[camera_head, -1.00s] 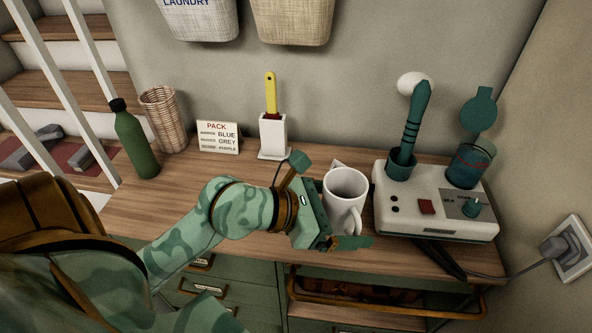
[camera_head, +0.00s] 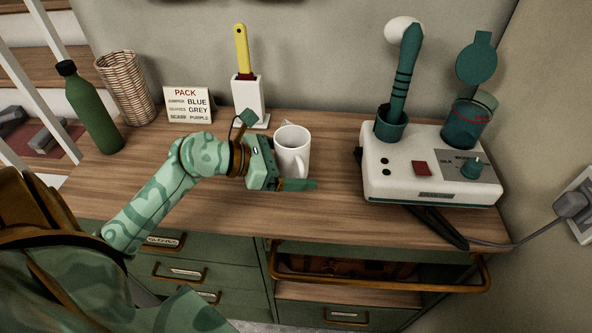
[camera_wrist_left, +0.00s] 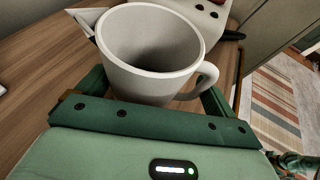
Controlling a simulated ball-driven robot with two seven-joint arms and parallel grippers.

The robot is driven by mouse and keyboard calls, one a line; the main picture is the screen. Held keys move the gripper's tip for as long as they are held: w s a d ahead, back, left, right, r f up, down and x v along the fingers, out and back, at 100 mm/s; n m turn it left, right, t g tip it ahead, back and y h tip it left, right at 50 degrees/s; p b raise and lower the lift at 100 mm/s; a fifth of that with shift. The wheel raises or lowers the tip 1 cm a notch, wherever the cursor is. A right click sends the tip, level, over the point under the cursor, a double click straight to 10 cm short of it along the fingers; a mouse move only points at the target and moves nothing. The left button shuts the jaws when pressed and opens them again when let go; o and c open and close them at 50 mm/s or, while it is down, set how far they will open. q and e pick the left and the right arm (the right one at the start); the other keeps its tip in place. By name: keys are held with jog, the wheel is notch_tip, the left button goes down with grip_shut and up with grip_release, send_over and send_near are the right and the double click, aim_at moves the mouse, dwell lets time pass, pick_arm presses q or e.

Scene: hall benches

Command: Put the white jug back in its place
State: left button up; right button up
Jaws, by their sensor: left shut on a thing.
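The white jug (camera_head: 293,150) is a plain mug-like vessel with a handle, upright at the middle of the wooden bench top. My left gripper (camera_head: 280,160) reaches it from the left and is shut on it, one finger at the back and one in front. In the left wrist view the jug (camera_wrist_left: 150,60) stands between the fingers, its open mouth up and its handle to the right. I cannot tell whether its base touches the bench.
A white machine (camera_head: 430,170) with a red button stands on the right. Behind are a yellow-handled tool in a white holder (camera_head: 247,98), a PACK sign (camera_head: 188,104), a wicker basket (camera_head: 126,85) and a green bottle (camera_head: 92,110). Bare bench (camera_head: 335,165) lies between jug and machine.

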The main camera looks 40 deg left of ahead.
pick_arm(q)
jog(key=shift+f, duration=0.75)
jog(key=shift+r, duration=0.1)
jog(key=o, duration=0.9)
